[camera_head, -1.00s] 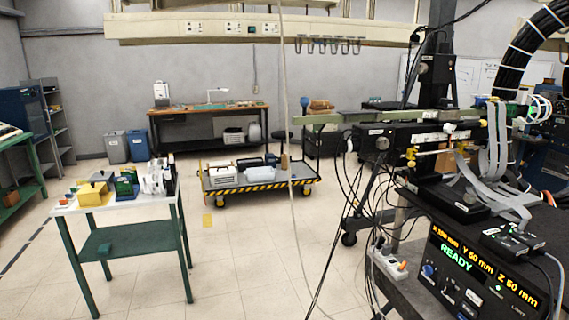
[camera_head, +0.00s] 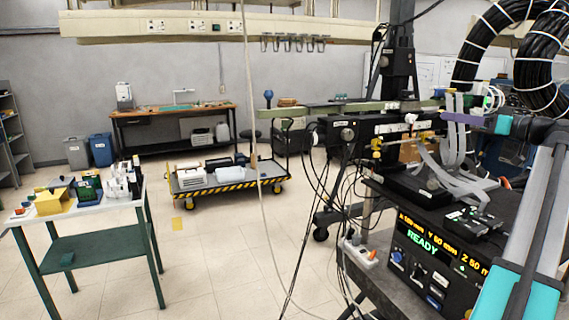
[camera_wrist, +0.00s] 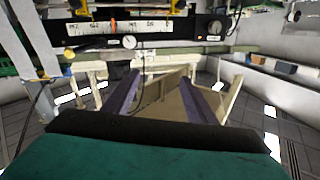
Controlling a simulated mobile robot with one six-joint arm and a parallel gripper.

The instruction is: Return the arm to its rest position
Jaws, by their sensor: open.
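My gripper (camera_head: 450,116) shows at the right of the head view, its purple finger beside the ribbon cables of the bench apparatus. My grey and teal arm runs from there down to the lower right corner. In the wrist view my gripper (camera_wrist: 160,80) has two purple fingers standing apart, with nothing seen held between them. Its teal and black body fills the bottom of that view. In the head view, whether the finger touches the cables cannot be told.
The apparatus (camera_head: 385,130) stands close by, with grey ribbon cables (camera_head: 455,165), hanging wires and a control box (camera_head: 425,265) reading READY. A flat trolley (camera_head: 240,182) stands mid-floor. A green-legged table (camera_head: 105,208) is at left. Open floor (camera_head: 220,260) lies between.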

